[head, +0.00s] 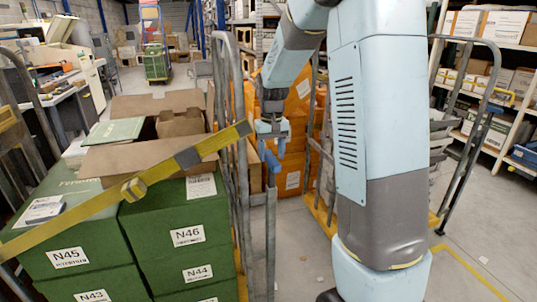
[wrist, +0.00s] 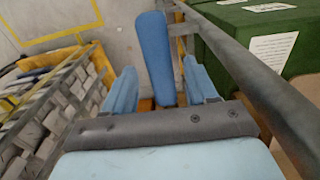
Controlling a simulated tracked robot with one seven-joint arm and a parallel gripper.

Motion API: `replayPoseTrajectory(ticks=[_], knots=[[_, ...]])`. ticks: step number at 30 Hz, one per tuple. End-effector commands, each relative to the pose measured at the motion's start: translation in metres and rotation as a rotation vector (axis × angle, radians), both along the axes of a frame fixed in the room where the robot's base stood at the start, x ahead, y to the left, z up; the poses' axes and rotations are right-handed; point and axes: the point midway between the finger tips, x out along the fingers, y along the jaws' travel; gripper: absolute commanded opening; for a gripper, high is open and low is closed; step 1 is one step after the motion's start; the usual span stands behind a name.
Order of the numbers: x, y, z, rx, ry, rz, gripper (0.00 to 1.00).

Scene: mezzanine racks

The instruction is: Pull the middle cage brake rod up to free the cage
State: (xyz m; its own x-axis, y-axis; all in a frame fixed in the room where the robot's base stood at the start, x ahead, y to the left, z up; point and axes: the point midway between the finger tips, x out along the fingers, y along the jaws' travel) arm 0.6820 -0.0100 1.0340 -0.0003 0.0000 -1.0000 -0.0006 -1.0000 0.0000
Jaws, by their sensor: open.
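The brake rod is a grey upright post (head: 271,230) with a blue handle (head: 272,163) on top. It stands by the cage side frames, between the green boxes and the orange boxes. My gripper (head: 272,136) is just above the handle, pointing down, with its fingers apart. The middle cage's orange boxes (head: 293,150) are partly hidden behind my arm.
A cage of green boxes (head: 178,215) with a yellow strap (head: 150,180) is at left. Its grey side rail (wrist: 240,70) runs close along the right of my gripper in the wrist view. Shelves (head: 500,90) stand at right; floor (head: 480,235) there is open.

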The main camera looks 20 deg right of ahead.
Motion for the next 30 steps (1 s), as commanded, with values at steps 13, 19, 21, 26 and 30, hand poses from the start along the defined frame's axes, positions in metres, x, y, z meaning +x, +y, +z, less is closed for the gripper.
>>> replayPoseTrajectory(ticks=[13,19,21,26,30], knots=[[-0.0002,0.0005,-0.0058,0.0,0.0,0.001,0.53],[-0.0002,0.0007,-0.0056,0.0,0.0,0.001,0.34],[-0.0002,0.0008,-0.0056,0.0,0.0,0.001,0.27],[-0.0002,0.0009,-0.0055,0.0,0.0,0.001,0.12],[-0.0002,0.0009,-0.0055,0.0,0.0,0.001,0.0]])
